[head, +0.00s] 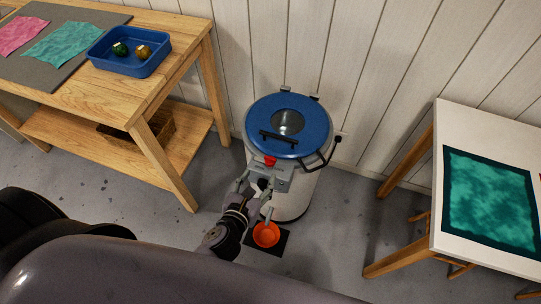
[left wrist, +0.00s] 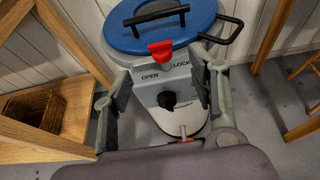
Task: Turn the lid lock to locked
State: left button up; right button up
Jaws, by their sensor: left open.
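The red lid lock (head: 270,161) sits at the front rim of the blue lid (head: 262,122) of a pale round vessel (head: 292,203). The left wrist view shows the lock (left wrist: 160,50) above a plate marked OPEN on the left and LOCK on the right. Its lower tip lies between the two words; I cannot tell its exact setting. My left gripper (head: 264,196) is open in front of the vessel. Its fingers (left wrist: 160,97) stand either side of a black knob (left wrist: 167,99), below the lock, and hold nothing. My right gripper is not in view.
A wooden bench (head: 188,32) with a blue tray (head: 130,66) stands at the left. A white table (head: 487,121) with a teal cloth (head: 490,200) stands at the right. The vessel's black side handle (head: 322,158) sticks out right.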

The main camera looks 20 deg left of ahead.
aim_at(270, 159)
pick_arm(q)
jog(key=x, duration=1)
jog(key=shift+w+f, duration=0.1)
jog(key=shift+f, duration=0.05)
jog(key=shift+w+f+b, duration=0.25)
jog(key=shift+w+b, duration=0.05)
jog(key=shift+w, duration=0.4)
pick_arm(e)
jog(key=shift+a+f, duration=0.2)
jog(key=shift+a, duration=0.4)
pick_arm(q)
jog(key=shift+c, duration=0.2)
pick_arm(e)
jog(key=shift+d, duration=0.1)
pick_arm(q)
jog(key=c, duration=1.1)
jog(key=shift+c, duration=0.2)
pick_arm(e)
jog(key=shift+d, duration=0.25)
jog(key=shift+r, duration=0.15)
